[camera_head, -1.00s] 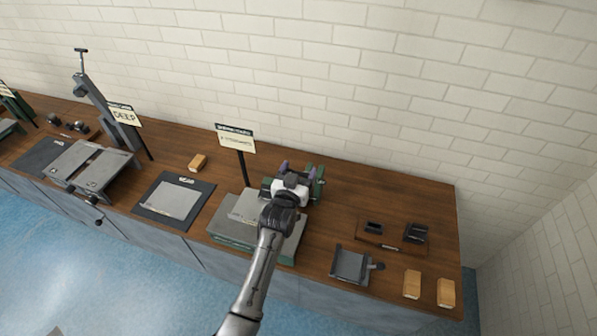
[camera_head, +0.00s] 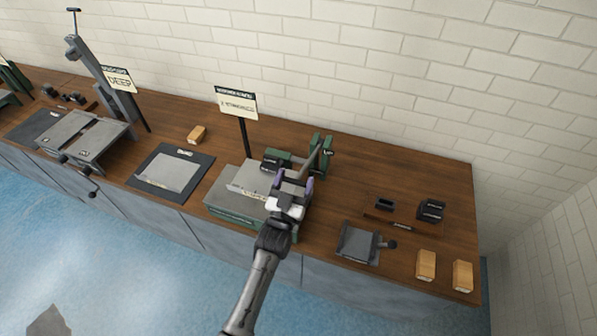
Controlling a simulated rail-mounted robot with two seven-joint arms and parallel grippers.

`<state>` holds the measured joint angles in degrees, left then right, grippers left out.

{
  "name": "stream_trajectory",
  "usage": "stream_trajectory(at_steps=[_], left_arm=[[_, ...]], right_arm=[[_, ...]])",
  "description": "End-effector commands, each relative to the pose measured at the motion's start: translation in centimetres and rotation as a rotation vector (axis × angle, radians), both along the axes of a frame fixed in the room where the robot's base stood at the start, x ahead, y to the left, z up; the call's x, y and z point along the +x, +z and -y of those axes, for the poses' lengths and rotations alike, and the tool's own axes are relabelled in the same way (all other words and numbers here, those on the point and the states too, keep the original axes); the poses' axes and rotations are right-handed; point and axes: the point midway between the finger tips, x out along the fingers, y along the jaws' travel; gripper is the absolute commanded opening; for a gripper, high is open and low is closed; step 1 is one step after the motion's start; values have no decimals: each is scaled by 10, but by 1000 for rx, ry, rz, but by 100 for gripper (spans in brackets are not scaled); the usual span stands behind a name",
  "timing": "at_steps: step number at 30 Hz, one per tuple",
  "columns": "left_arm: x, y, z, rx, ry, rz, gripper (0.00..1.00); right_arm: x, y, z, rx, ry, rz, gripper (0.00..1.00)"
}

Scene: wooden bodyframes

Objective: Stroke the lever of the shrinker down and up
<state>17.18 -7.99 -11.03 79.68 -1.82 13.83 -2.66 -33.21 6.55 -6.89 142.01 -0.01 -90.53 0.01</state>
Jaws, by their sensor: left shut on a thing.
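The shrinker is a green and grey machine (camera_head: 232,208) on the wooden bench, with a grey top plate and a green upright (camera_head: 327,158) behind it marked with a small white label. Its grey lever (camera_head: 314,160) slants from the upright toward the front. My left gripper (camera_head: 294,184), white with purple fingers, is shut on the lever near its front end, over the right part of the machine. The fingers and hand hide the lever's grip. My right gripper is not in view.
A sign on a post (camera_head: 238,105) stands behind the shrinker. To the right are a small dark vise-like tool (camera_head: 358,243), black blocks (camera_head: 431,210) and wooden blocks (camera_head: 426,265). A grey sheet on a dark mat (camera_head: 168,172) lies to the left. The back right bench is clear.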

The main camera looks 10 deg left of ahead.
Motion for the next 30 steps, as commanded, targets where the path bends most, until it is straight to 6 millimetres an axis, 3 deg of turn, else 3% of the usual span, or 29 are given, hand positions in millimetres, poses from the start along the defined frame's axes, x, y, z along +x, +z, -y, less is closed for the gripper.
stream_trajectory(at_steps=[1, 9, 28, 29, 30], left_arm=[[-4, -17, -1, 2, -1, -10, 32], [-15, -48, -3, 4, -1, -16, 32], [-18, -59, -4, 3, 0, -18, 32], [-18, -59, -4, 3, 0, -18, 77], [-18, -59, -4, 3, 0, -17, 81]], right_arm=[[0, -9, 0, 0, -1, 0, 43], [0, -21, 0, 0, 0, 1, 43], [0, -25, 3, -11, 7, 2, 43], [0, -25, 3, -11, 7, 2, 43], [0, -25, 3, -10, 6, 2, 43]])
